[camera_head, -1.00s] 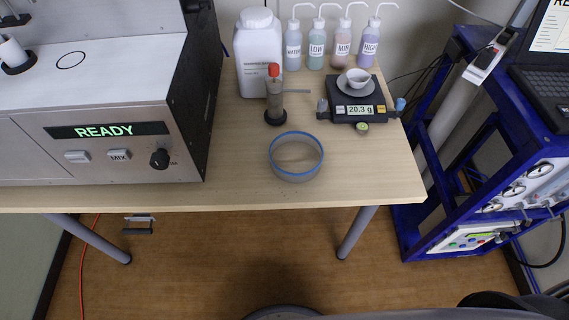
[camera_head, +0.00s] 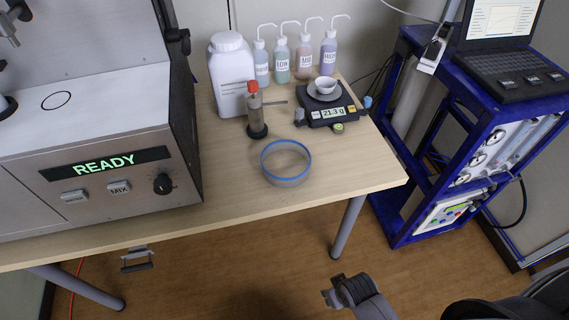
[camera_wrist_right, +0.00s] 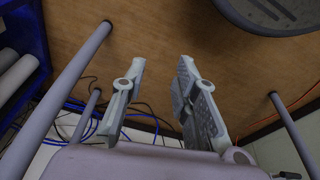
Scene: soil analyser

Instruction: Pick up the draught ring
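The draught ring (camera_head: 286,178) is a clear, wide ring with a blue rim, standing on the bench top (camera_head: 225,205) near its front edge in the head view. My right gripper (camera_head: 330,291) is below and in front of the bench edge, low over the floor, well apart from the ring. In the right wrist view my right gripper (camera_wrist_right: 155,90) shows two spread fingers with an empty gap between them. The ring does not show in the right wrist view. My left gripper is not in view.
A balance (camera_head: 331,114) with a white cup (camera_head: 326,85) reads 21.3 g behind the ring. A red-topped cylinder device (camera_head: 256,112), white jug (camera_head: 231,75) and several wash bottles stand behind. The analyser (camera_head: 100,180) is left; a blue rack (camera_head: 398,190) is right.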

